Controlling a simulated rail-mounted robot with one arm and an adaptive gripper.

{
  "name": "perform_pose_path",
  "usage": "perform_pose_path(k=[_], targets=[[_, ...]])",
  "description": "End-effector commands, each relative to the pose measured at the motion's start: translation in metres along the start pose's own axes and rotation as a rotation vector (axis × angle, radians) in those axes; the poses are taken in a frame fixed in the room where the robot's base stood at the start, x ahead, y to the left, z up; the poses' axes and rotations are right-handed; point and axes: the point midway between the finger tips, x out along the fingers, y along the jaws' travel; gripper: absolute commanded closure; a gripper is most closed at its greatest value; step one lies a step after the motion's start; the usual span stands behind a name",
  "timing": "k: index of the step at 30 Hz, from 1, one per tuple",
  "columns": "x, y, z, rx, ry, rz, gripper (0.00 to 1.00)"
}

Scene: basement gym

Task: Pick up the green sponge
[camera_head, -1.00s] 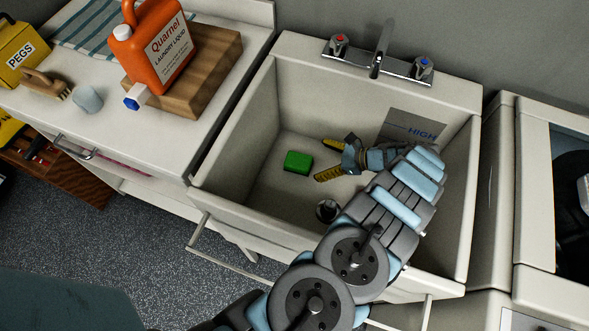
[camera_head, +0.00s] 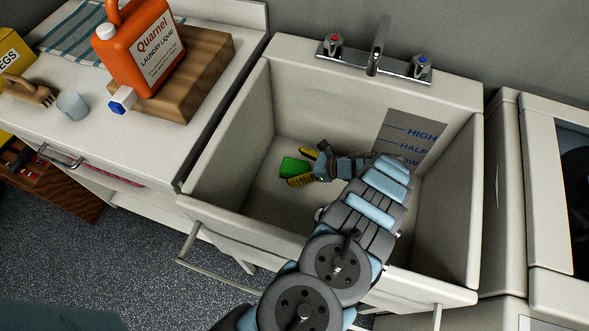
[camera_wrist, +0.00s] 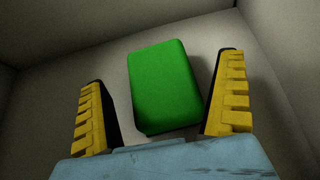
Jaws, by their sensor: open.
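The green sponge (camera_head: 293,167) lies on the floor of the deep white sink (camera_head: 230,150), towards its left side. In the wrist view the sponge (camera_wrist: 167,86) is a bright green block, slightly tilted in the picture. My gripper (camera_head: 304,168) is down in the sink at the right of the sponge. Its yellow ridged fingers are open, one on each side of the sponge in the wrist view (camera_wrist: 160,105), with a gap on both sides. One finger covers part of the sponge's edge in the head view.
The sink walls rise around my gripper, and a tap (camera_head: 376,60) stands at the back rim. A level label (camera_head: 409,136) is on the back wall. An orange laundry bottle (camera_head: 142,45) and wooden block (camera_head: 190,80) stand on the left counter.

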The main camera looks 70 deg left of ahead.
Motion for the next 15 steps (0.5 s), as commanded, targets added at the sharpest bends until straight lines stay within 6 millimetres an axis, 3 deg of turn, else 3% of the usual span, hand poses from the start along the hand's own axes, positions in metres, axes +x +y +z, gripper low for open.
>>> perform_pose_path(k=[3, 9, 11, 15], targets=[[0.0103, 0.0003, 0.0003, -0.001, -0.001, 0.001, 0.00], [0.0105, 0.0001, 0.0004, 0.000, -0.001, 0.000, 0.00], [0.0106, 0.0002, 0.0003, 0.000, -0.001, 0.000, 0.14], [0.0105, 0.0003, 0.0002, 0.000, -0.001, 0.000, 0.55]])
